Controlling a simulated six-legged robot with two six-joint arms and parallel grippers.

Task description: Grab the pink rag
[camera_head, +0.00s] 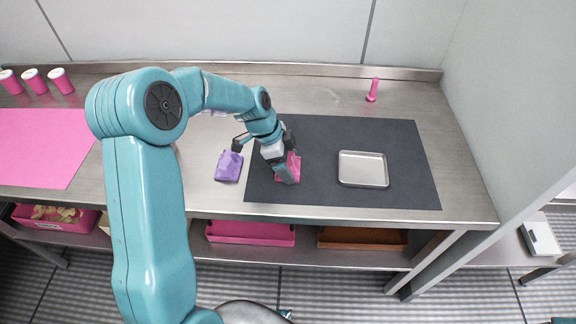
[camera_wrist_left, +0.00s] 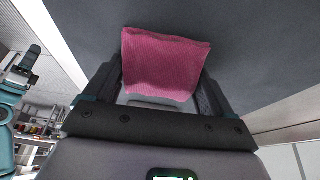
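The pink rag (camera_head: 294,165) lies on the dark grey mat, left of the metal tray, partly hidden by my left gripper (camera_head: 285,173). In the left wrist view the rag (camera_wrist_left: 165,62) shows as a folded pink cloth between the two dark fingers of my left gripper (camera_wrist_left: 160,88). These fingers stand wide apart, one on each side of the rag. I cannot tell whether they touch its edges. My right gripper is not in view.
A purple cloth (camera_head: 229,167) lies left of the dark mat (camera_head: 330,130). The metal tray (camera_head: 363,169) stands to the right and a pink upright object (camera_head: 372,90) behind it. A pink mat (camera_head: 40,148) and pink cups (camera_head: 60,80) are at left.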

